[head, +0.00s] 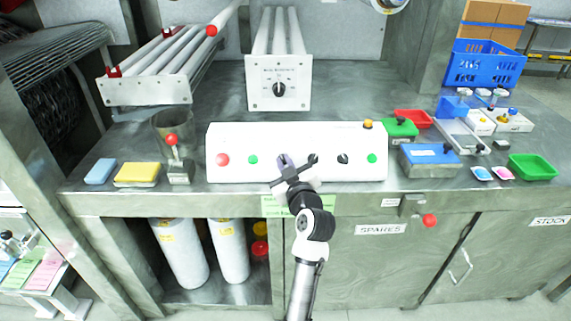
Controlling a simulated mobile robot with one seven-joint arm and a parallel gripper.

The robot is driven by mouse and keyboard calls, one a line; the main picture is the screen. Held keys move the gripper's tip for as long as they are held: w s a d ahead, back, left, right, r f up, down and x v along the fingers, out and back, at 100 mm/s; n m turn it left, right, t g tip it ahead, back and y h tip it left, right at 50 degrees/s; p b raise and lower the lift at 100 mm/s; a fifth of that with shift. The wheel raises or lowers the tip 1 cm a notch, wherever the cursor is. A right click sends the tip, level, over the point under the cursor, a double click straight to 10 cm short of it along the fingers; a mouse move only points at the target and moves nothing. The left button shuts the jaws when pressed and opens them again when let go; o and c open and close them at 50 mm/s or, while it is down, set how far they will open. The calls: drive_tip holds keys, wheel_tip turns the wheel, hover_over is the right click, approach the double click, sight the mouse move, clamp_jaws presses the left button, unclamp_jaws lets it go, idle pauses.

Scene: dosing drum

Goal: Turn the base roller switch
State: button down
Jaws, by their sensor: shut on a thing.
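A white sloped control panel (236,143) stands on the front of the grey bench. It carries a red button (222,159), green buttons (253,160) (372,158) and black rotary switches, one of them (343,158) right of centre. My gripper (284,160) reaches up from the front to the middle of the panel. Its jaws are shut on a switch there, left of another black switch (313,159). The gripped switch is mostly hidden by the fingers, and its angle cannot be told. The panel labels are too small to read, so I cannot tell which is the base roller switch.
A white roller unit (260,98) with a black dial stands behind the panel. A blue-topped box (430,160) and green tray (533,167) lie right. A red-knobbed lever (429,220) juts from the bench front.

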drive_tip(key=m+h, duration=0.1)
drive_tip(key=m, duration=0.1)
drive_tip(key=m+t+h+p, duration=0.1)
drive_tip(key=m+h, duration=0.2)
drive_tip(key=m, duration=0.1)
drive_tip(key=shift+a, duration=0.3)
drive_tip(key=m+h, duration=0.2)
drive_tip(key=shift+a+f+m, duration=0.1)
drive_tip(key=shift+f+m, duration=0.05)
drive_tip(key=shift+m, duration=0.15)
drive_tip(key=m+h+b, duration=0.1)
drive_tip(key=m+b, duration=0.1)
drive_tip(key=m+h+b, duration=0.2)
drive_tip(key=shift+a+f, duration=0.15)
drive_tip(key=m+h+b, duration=0.1)
drive_tip(key=m+g+h+b, duration=0.1)
drive_tip(key=m+b, duration=0.1)
drive_tip(key=shift+a+r+m, duration=0.1)
drive_tip(key=shift+r+m, duration=0.1)
drive_tip(key=shift+m, duration=0.1)
drive_tip(key=shift+r, duration=0.1)
drive_tip(key=c, duration=1.5)
unclamp_jaws()
